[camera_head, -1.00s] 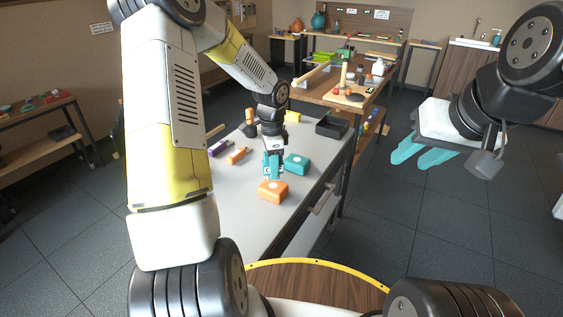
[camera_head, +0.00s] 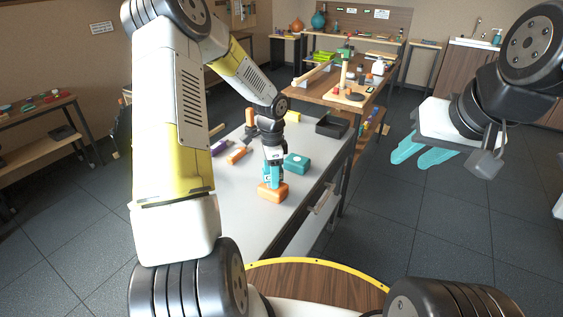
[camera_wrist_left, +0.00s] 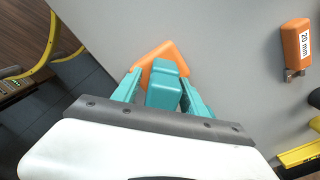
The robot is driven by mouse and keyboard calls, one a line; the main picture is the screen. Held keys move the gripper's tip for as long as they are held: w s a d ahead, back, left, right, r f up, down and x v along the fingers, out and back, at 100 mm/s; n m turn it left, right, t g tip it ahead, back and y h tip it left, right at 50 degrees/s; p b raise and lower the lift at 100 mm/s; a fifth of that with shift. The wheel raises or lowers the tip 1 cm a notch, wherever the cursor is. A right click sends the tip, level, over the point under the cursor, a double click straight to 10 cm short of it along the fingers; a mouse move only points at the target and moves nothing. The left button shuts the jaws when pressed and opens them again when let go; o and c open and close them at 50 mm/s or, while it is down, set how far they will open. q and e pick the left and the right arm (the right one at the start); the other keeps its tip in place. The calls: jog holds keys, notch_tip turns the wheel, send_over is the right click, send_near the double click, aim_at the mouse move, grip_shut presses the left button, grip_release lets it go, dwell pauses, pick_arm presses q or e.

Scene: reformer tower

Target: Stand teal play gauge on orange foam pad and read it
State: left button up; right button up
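The orange foam pad (camera_head: 279,195) lies near the front right of the grey table; part of it shows in the left wrist view (camera_wrist_left: 150,59). The teal play gauge (camera_wrist_left: 163,92) is between the teal fingers of my left gripper (camera_wrist_left: 161,76), over the pad. My left gripper (camera_head: 271,179) points down and appears shut on the gauge. The gauge and fingers share a colour, so in the head view they merge. I cannot tell whether the gauge's base touches the pad. My right gripper (camera_head: 422,156) is open and empty, over the floor at the right.
A teal block (camera_head: 297,164) stands just right of my left gripper. An orange piece marked 20 mm (camera_wrist_left: 296,46), a purple piece (camera_head: 220,147) and a black tray (camera_head: 333,126) are also on the table. The table front (camera_head: 262,225) is clear.

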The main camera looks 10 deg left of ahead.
pick_arm(q)
jog(key=shift+r, duration=0.1)
notch_tip(320, 180, up, 12)
jog(key=s+d+r+n+t+h, duration=0.1)
jog(key=s+r+n+t, duration=0.2)
jog(key=s, duration=0.9)
jog(key=s+d+r+n+t+h, duration=0.1)
jog(key=s+r+n+t, duration=0.2)
jog(key=s+r+n, duration=0.6)
jog(key=s+r, duration=0.3)
jog(key=r, duration=0.1)
jog(key=shift+s+n, duration=0.15)
jog(key=shift+n, duration=0.25)
